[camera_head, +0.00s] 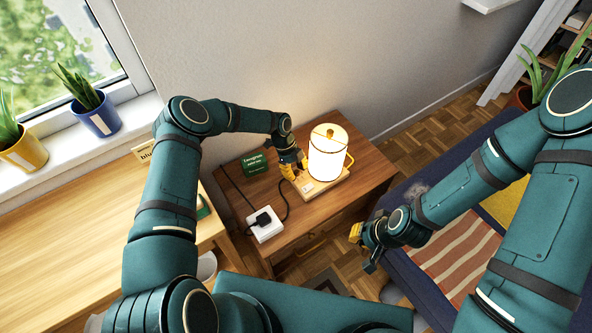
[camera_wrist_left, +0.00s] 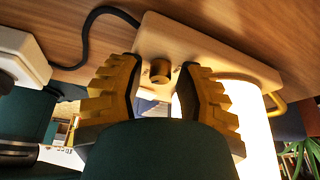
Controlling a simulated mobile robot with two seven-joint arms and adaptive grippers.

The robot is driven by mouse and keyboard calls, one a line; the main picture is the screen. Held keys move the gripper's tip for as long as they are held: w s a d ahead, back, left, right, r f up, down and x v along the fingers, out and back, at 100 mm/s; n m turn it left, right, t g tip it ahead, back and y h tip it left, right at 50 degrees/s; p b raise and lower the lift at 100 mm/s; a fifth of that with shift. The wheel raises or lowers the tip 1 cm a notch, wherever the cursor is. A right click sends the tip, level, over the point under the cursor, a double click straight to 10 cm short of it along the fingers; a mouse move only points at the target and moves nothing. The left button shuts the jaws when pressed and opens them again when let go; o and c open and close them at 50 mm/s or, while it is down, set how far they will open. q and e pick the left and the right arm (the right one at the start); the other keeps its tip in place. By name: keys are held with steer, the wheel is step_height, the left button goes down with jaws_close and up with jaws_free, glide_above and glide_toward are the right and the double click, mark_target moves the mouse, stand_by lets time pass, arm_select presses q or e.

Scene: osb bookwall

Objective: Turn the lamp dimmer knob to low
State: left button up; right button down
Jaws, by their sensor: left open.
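The lamp (camera_head: 328,158) has a lit white cylindrical shade and stands on a light wooden base (camera_head: 324,187) on the small brown table. In the left wrist view the base (camera_wrist_left: 200,50) carries a small round brass-brown dimmer knob (camera_wrist_left: 160,72). My left gripper (camera_head: 298,172) is at the base's left side. Its yellow ridged fingers are open, one on each side of the knob, with gaps visible between them and it. The knob's pointer setting cannot be read. My right gripper (camera_head: 357,236) hangs away from the table, near the sofa; its opening is unclear.
A white socket block (camera_head: 265,225) with a black plug and cable lies at the table's front left. A wooden desk (camera_head: 70,240) is at left, a blue sofa (camera_head: 415,285) at right.

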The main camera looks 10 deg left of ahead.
arm_select(q)
steer(key=shift+o, duration=0.4)
jaws_close()
